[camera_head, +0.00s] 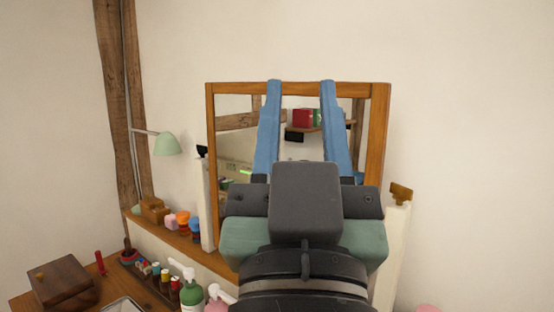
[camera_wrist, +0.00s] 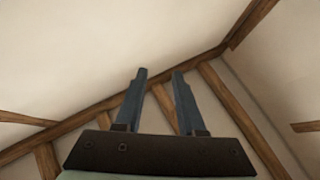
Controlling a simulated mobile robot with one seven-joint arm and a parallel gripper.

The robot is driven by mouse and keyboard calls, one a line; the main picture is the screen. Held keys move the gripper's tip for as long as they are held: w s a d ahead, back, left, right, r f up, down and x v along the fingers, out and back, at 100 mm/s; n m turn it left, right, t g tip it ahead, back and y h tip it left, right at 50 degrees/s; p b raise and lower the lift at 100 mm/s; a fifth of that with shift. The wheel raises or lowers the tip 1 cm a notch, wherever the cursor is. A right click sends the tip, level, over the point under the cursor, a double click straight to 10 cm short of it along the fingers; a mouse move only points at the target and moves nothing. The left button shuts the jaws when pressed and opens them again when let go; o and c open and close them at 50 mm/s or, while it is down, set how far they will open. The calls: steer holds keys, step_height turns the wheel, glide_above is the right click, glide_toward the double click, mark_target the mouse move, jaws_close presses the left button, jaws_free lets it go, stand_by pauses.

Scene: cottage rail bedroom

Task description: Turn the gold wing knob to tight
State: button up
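The gold wing knob (camera_head: 401,193) sits at the top of a white post at the right side of a wood-framed mirror (camera_head: 380,130). My gripper (camera_head: 300,84) points upward in front of the mirror, left of the knob and apart from it. Its two blue fingers are spread with nothing between them. The wrist view also shows the open fingers (camera_wrist: 160,73), but not the knob. A black wing knob (camera_head: 202,151) tops the white post at the mirror's left side. My arm hides the mirror's lower part.
Bare wall lies right of the mirror. The wrist view shows ceiling and wooden beams (camera_wrist: 230,110).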

steer(key=shift+s+a+f, duration=0.1)
steer(key=shift+s+a, duration=0.2)
steer(key=shift+s, duration=0.35)
steer(key=n+g+y+p, duration=0.65)
steer(key=g+p, duration=0.75)
steer(key=p, duration=0.4)
glide_toward(405, 187)
steer(key=shift+m, duration=0.35)
steer(key=p+x, duration=0.3)
steer(key=x, duration=0.5)
steer(key=shift+w+a+f+p, duration=0.1)
steer(key=shift+w+f+p, duration=0.05)
steer(key=shift+w+p, duration=0.2)
